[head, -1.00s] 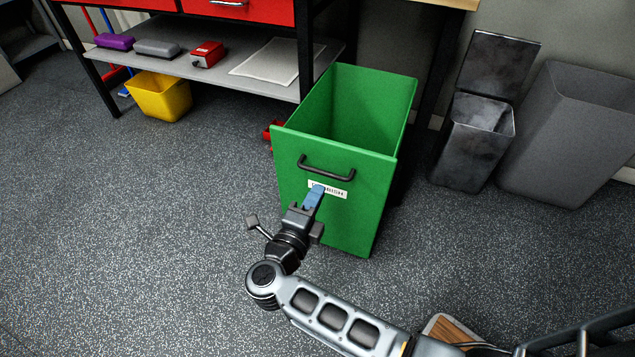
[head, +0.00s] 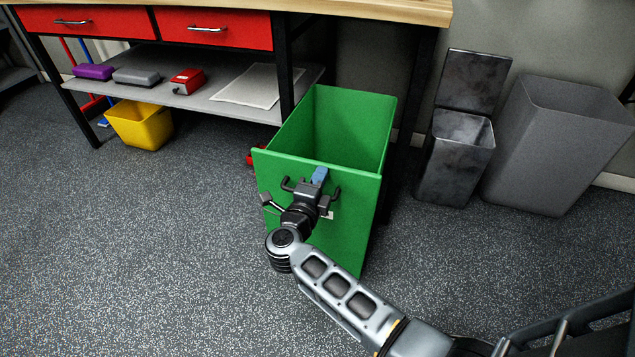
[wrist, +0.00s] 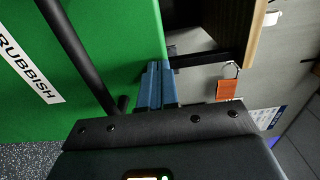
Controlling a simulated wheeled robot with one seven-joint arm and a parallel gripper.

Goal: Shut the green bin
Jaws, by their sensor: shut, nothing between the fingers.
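The green bin (head: 345,225) is pulled out from under the workbench, its open top showing an empty-looking inside. Its front panel has a black bar handle, partly hidden behind my gripper, and a white label. In the wrist view the black handle (wrist: 78,55) and the label reading RUBBISH (wrist: 28,68) show on the green panel (wrist: 120,40). My gripper (head: 320,174), with blue fingers, is shut and empty. It is in front of the panel, near its top edge and beside the handle. I cannot tell whether the fingertips (wrist: 156,66) touch the panel.
The workbench (head: 350,8) has red drawers and a low grey shelf holding small boxes. A yellow bin (head: 143,127) stands under the shelf. A metal pedal bin (head: 455,160) and a grey bin (head: 550,150) stand to the right. The speckled floor at left is clear.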

